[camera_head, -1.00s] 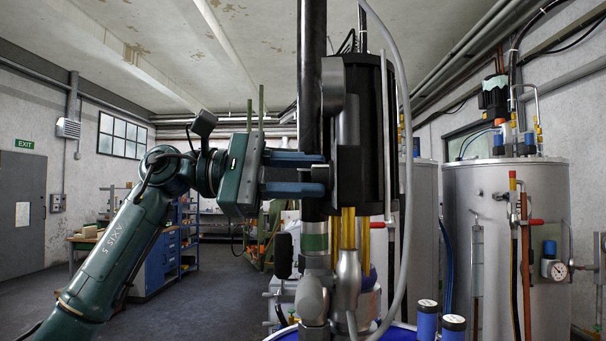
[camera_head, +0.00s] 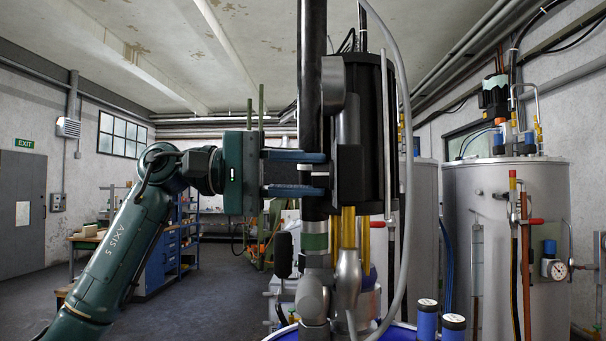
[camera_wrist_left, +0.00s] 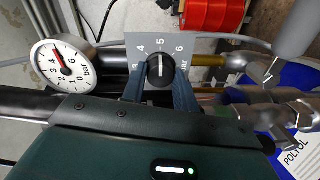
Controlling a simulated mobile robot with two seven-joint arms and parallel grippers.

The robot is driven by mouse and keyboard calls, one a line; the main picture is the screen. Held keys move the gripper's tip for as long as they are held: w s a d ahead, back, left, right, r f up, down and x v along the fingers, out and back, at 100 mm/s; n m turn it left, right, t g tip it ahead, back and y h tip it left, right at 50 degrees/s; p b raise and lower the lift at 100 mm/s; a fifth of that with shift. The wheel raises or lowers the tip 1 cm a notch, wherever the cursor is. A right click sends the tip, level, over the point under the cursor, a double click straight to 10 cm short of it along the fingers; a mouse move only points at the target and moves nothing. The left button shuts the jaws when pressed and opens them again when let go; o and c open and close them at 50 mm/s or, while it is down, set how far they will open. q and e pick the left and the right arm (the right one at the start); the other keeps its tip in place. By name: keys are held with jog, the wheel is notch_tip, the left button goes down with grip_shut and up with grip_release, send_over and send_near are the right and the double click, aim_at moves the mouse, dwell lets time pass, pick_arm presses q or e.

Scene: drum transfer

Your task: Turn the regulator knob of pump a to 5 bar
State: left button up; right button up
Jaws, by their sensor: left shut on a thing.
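The regulator knob (camera_wrist_left: 160,69) is black and round, on a grey dial plate (camera_wrist_left: 135,45) with numbers from 3 to 6 in view in the left wrist view. Its white pointer line points up at about the 5 mark. My left gripper (camera_head: 326,174) is shut on the knob, with a blue finger on each side of it; the gripper also shows in the left wrist view (camera_wrist_left: 160,85). My right gripper is out of view.
The black pump body (camera_head: 360,140) and a vertical black pipe (camera_head: 312,80) stand beside my fingers. A grey hose (camera_head: 404,180) hangs just right. A blue drum (camera_wrist_left: 300,85) labelled POLYOL is at the right of the wrist view. Steel tanks (camera_head: 470,230) stand at the right.

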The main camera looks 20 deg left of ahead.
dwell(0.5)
pick_arm(q)
jog(key=o, duration=1)
jog(key=shift+c, duration=0.2)
jog(key=shift+a, duration=0.1)
jog(key=b+v, duration=0.2)
jog(key=v, duration=1.1)
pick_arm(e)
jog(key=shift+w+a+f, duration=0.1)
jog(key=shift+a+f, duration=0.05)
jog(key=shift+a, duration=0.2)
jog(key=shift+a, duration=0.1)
